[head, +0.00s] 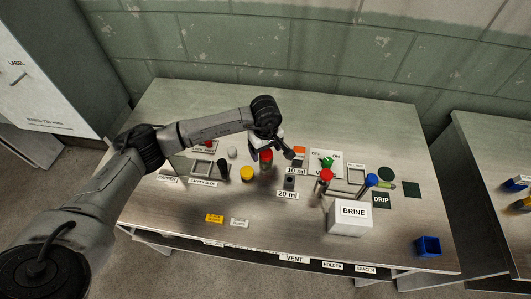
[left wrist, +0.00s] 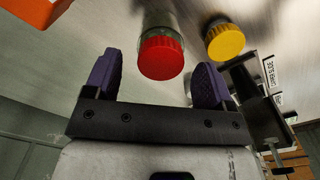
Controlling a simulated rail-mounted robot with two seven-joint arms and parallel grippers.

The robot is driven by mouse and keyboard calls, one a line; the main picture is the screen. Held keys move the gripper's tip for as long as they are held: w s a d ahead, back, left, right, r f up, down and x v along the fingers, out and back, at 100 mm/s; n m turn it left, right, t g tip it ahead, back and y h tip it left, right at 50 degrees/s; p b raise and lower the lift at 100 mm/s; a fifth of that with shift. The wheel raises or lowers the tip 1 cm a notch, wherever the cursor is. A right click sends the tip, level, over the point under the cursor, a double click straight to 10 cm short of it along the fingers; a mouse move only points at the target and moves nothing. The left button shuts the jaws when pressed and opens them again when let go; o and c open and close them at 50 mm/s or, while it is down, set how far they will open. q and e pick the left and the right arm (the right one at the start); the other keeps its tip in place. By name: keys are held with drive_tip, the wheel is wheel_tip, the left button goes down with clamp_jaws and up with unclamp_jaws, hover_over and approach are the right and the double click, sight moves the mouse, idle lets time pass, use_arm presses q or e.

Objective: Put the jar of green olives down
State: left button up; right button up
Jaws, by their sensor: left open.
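A jar with a red lid (head: 266,157) and a greenish glass body, which looks like the jar of green olives, stands on the table. In the left wrist view the red lid (left wrist: 160,58) shows between the purple fingertips of my left gripper (left wrist: 158,62), with visible gaps on both sides. My left gripper (head: 279,146) is open beside this jar in the head view, its fingers partly hidden. A jar with a yellow lid (head: 247,172) stands just left of it; it also shows in the left wrist view (left wrist: 226,42), outside the right finger. My right gripper is out of view.
A white BRINE box (head: 350,218) stands front right, with red- and blue-topped items behind it. A dark cylinder (head: 222,168) stands left of the jars. A blue open box (head: 428,246) sits near the right front corner. The table's front middle is mostly clear.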

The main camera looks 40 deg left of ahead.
sight(266, 152)
use_arm(q)
wheel_tip(266, 152, up, 9)
drive_tip(key=shift+f+p, duration=0.1)
drive_tip(key=shift+p, duration=0.4)
drive_tip(key=shift+c, duration=0.2)
